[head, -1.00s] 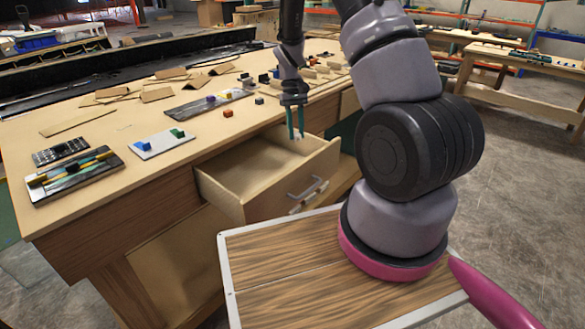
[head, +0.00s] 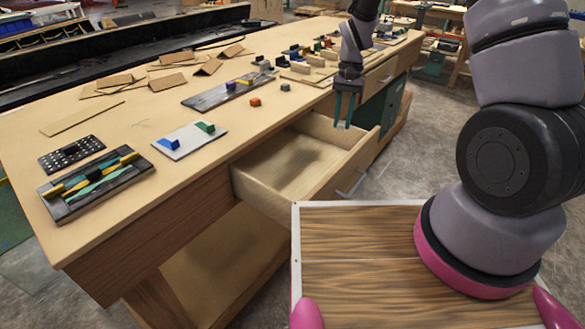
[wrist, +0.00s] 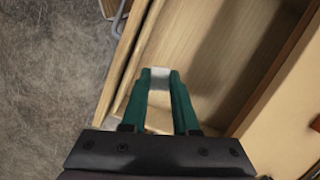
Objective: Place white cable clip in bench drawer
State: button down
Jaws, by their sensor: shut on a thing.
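My gripper (head: 344,112) is shut on the white cable clip (wrist: 160,78), which shows as a small pale piece between the green fingertips in the wrist view. In the head view the clip is too small to make out. The open bench drawer (head: 285,170) is a pale wooden box pulled out from the bench front. The gripper points down above the drawer's far end in the head view. In the wrist view the clip appears over the drawer floor (wrist: 205,50), close to its front wall. The drawer looks empty where visible.
My base's wood-topped deck stands close to the drawer front. Grey floor lies right of the bench.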

jog(key=s+a+m, duration=0.3)
jog(key=s+a, duration=0.4)
jog(key=a, duration=0.5)
jog(key=m+y, duration=0.1)
send_over(297, 186)
jog(key=f, duration=1)
jog(key=shift+w+d+f, duration=0.25)
jog(key=shift+w+f, duration=0.05)
jog(key=shift+f, duration=2.3)
jog(key=shift+f, duration=0.1)
jog(key=c, duration=0.7)
grip_release()
jog(key=v, duration=1.2)
jog(key=shift+r, duration=0.25)
